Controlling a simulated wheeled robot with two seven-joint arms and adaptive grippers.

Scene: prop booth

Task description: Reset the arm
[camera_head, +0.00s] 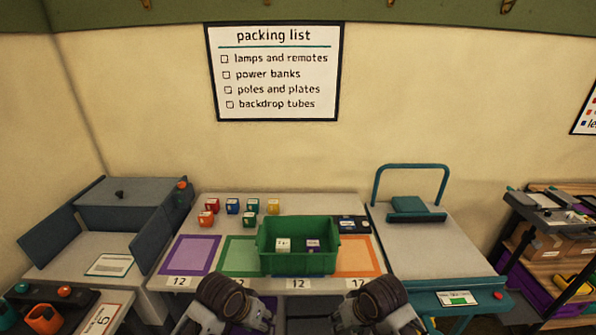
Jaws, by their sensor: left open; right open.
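My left gripper (262,318) is at the bottom of the view, in front of the table's near edge. My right gripper (342,319) is at the same height, to the right of it. Both are open and no object shows in either. They are apart from each other, below the green bin. My forearms come in from the bottom edge, and the fingertips are small and hard to make out.
Several coloured cubes stand behind left. Purple (190,255), green (238,266) and orange (358,257) mats lie in front. Machines flank the table.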

